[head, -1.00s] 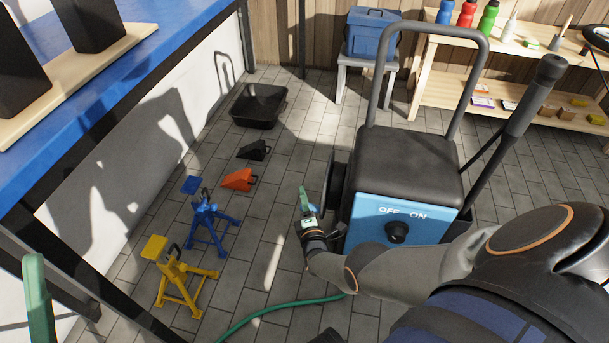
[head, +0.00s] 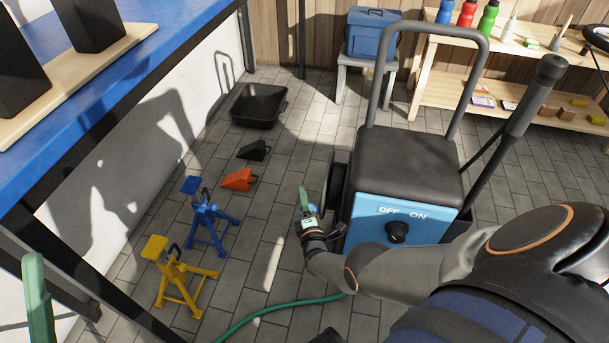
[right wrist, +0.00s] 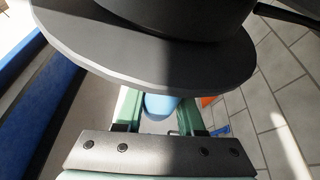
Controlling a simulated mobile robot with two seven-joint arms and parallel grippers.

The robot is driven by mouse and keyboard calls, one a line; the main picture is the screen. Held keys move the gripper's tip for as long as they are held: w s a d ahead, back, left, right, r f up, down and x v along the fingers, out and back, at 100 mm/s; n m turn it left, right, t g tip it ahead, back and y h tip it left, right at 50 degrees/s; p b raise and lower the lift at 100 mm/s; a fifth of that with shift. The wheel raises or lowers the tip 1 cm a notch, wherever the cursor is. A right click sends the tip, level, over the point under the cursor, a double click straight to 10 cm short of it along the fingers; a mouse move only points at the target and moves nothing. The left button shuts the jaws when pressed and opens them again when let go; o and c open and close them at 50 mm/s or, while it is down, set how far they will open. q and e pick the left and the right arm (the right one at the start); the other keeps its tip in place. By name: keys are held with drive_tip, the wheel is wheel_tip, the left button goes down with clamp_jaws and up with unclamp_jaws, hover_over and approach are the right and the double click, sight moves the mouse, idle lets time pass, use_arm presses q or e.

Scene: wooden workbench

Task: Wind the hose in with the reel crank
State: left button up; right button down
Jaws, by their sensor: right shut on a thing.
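The pressure-washer-like machine has a black top, a blue front panel (head: 408,215) and a dark hose reel (head: 338,187) on its left side. In the right wrist view the reel's dark disc (right wrist: 150,62) fills the top. My right gripper (head: 304,198) is beside the reel. In the right wrist view my right gripper (right wrist: 160,112) is shut on the light blue crank handle (right wrist: 158,106), close to the disc. The crank arm is hidden. The green hose (head: 275,308) lies on the floor in front of the machine. One green finger of my left gripper (head: 38,300) shows at the lower left.
A yellow stand (head: 175,275), a blue stand (head: 208,222), an orange chock (head: 237,180), a black chock (head: 254,151) and a black tray (head: 259,106) stand on the floor to the left. A blue-topped bench (head: 130,30) runs along the left.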

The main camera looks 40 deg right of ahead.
drive_tip(key=b, duration=0.1)
drive_tip(key=t+b, duration=0.1)
drive_tip(key=b, duration=0.1)
drive_tip(key=shift+w+d+f+n+h, duration=0.15)
drive_tip(key=shift+d+f+n+h, duration=0.05)
drive_tip(key=shift+f+n+h, duration=0.1)
drive_tip(key=c, duration=0.5)
unclamp_jaws()
drive_tip(key=shift+s+a, duration=0.1)
drive_tip(key=shift+s, duration=0.1)
